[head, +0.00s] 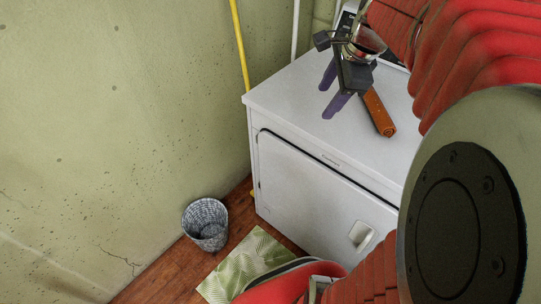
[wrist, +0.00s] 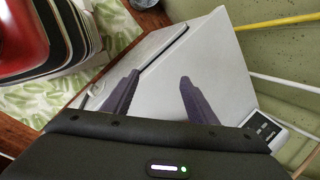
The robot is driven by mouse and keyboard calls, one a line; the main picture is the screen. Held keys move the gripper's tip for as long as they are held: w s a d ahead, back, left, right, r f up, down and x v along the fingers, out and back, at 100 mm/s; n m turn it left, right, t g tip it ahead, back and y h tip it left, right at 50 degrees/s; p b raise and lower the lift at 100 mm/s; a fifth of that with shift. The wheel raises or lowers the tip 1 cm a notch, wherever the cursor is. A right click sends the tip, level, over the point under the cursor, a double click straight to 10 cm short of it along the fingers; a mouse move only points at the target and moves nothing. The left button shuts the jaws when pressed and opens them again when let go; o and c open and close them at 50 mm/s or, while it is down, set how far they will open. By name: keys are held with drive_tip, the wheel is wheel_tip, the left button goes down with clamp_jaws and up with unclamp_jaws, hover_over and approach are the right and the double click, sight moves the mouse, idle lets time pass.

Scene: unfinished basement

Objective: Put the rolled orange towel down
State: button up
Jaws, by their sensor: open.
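The rolled orange towel (head: 379,113) lies on the white top of the dryer (head: 291,100) in the head view. Its upper end is hidden behind my gripper's dark body. My gripper (head: 325,102) is above the dryer top, left of the towel, with its two purple fingers spread and nothing between them. In the wrist view my gripper (wrist: 159,76) is open over the bare white dryer surface (wrist: 160,90). The towel does not show there. I cannot tell whether the gripper body touches the towel.
A woven wastebasket (head: 205,222) stands on the wooden floor by the wall. A green patterned mat (head: 245,264) lies in front of the dryer. A yellow pole (head: 240,45) and a white pole (head: 295,30) stand behind the dryer. The dryer's front-left top is clear.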

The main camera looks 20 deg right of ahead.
drive_tip(key=s+a+f+n, duration=0.1)
drive_tip(key=s+a+n, duration=0.5)
drive_tip(key=a+n, duration=0.3)
drive_tip(key=s+a+f+n+t, duration=0.1)
drive_tip(key=s+a+f+n, duration=0.1)
drive_tip(key=s+a+n, duration=0.4)
drive_tip(key=a+n, duration=0.3)
drive_tip(key=n, duration=0.3)
drive_tip(key=shift+a+f+n+h, duration=0.25)
drive_tip(key=shift+f+n+h, duration=0.05)
drive_tip(key=shift+n, duration=0.1)
